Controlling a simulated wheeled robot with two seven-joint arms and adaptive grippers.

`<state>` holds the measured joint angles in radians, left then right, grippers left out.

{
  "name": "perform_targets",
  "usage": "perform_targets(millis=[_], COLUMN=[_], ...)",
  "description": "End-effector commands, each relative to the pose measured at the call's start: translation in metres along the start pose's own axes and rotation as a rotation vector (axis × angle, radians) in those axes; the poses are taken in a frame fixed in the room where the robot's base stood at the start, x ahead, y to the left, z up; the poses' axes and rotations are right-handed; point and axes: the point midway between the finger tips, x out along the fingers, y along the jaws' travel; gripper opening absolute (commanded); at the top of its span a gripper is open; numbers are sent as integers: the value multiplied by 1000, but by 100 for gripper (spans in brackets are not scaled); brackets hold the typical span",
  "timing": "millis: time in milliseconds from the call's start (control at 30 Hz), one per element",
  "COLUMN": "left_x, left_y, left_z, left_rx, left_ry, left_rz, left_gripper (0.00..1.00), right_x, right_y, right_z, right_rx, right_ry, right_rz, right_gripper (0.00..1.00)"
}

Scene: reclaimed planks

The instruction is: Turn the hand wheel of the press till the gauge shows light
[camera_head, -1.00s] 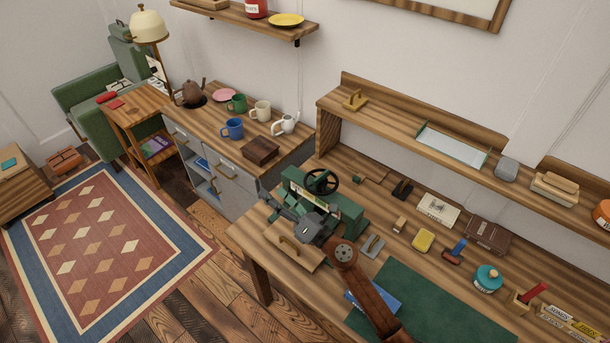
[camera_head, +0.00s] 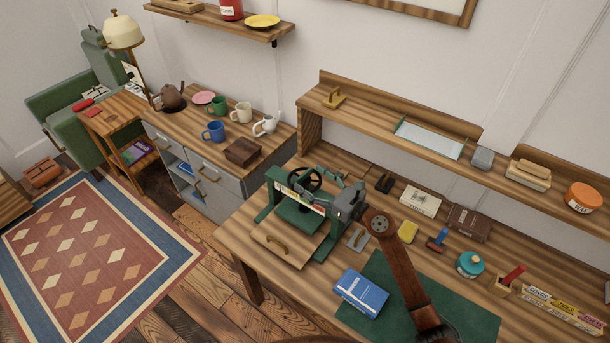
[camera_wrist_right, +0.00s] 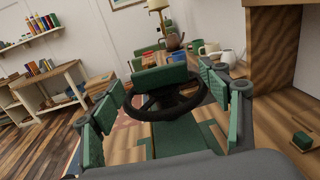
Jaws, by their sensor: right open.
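The green press (camera_head: 272,205) stands at the left end of the workbench. Its dark hand wheel (camera_head: 302,180) sits on top and also shows in the right wrist view (camera_wrist_right: 168,113). A pale strip with some red on the press's front crossbar (camera_head: 306,205) looks like the gauge; its reading is too small to tell. My right gripper (camera_head: 330,190) is open at the right side of the press, pointing at the wheel. In the right wrist view its green-padded fingers (camera_wrist_right: 165,90) are spread to either side of the wheel, with nothing clearly gripped. My left gripper is out of view.
A wooden board with a handle (camera_head: 270,245) lies at the press's front. A blue book (camera_head: 360,293) lies on the green mat (camera_head: 455,310). A shelf (camera_head: 375,115) runs behind.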

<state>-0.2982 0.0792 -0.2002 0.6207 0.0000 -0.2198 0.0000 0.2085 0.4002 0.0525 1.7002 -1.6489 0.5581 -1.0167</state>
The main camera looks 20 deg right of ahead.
Motion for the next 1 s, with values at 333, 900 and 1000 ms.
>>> perform_targets(millis=[333,900,1000], left_x=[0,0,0], left_y=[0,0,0], left_z=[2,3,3], left_rx=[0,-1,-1], left_ry=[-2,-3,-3], left_rz=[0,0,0], left_gripper=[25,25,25], right_x=[29,29,29], right_y=[1,0,0], right_z=[-1,0,0], right_rx=[3,2,2], right_ry=[1,1,0], right_rz=[0,0,0], right_gripper=[70,45,39])
